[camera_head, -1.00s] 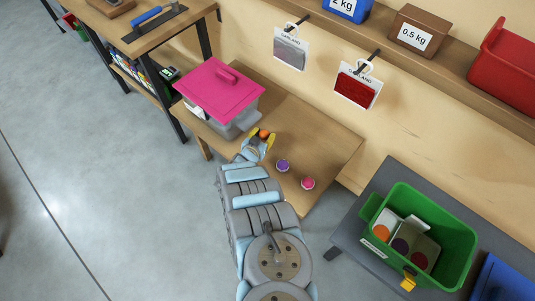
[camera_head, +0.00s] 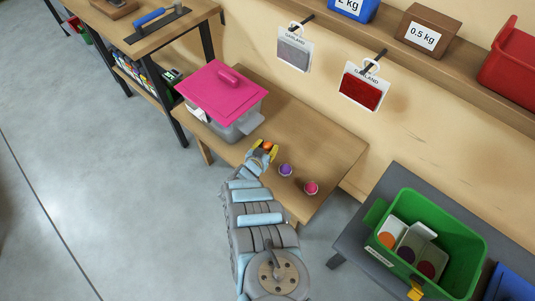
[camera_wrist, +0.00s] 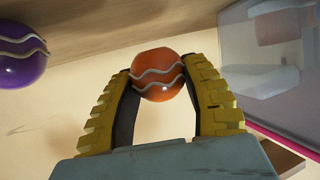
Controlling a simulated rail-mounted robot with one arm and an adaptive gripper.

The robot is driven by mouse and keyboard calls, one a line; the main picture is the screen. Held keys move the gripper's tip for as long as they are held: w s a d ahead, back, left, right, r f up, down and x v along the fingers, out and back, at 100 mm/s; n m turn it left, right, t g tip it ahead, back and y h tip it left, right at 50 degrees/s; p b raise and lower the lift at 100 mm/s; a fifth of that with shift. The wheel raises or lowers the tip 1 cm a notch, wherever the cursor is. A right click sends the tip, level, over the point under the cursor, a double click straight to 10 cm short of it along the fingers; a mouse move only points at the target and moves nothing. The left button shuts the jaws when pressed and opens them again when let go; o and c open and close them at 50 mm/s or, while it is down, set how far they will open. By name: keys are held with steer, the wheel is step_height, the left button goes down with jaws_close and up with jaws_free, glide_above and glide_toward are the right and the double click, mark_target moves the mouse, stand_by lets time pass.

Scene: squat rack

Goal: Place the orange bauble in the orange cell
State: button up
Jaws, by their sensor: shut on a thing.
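My gripper (camera_head: 264,148) is shut on the orange bauble (camera_head: 267,145), near the wooden table. In the wrist view the orange bauble (camera_wrist: 157,74), with wavy pale bands, sits between the two yellow fingertips (camera_wrist: 160,85). The green crate (camera_head: 457,236) at the right holds several compartments with coloured discs. The orange cell (camera_head: 387,240) is the leftmost one, beside a purple one (camera_head: 406,254) and a red one (camera_head: 427,269). The crate is well to the right of my gripper.
A purple bauble (camera_head: 286,170) and a pink bauble (camera_head: 311,187) stand on the wooden table (camera_head: 318,138). A clear box with a pink lid (camera_head: 215,92) stands at its left end. The crate stands on a grey table (camera_head: 352,241). Garland packets (camera_head: 362,88) hang above.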

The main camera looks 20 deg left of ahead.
mark_target(268, 152)
steer(key=shift+w+f+b, duration=0.1)
steer(key=shift+f+b, duration=1.1)
steer(key=shift+f, duration=1.1)
steer(key=o, duration=0.9)
steer(key=shift+r, duration=0.1)
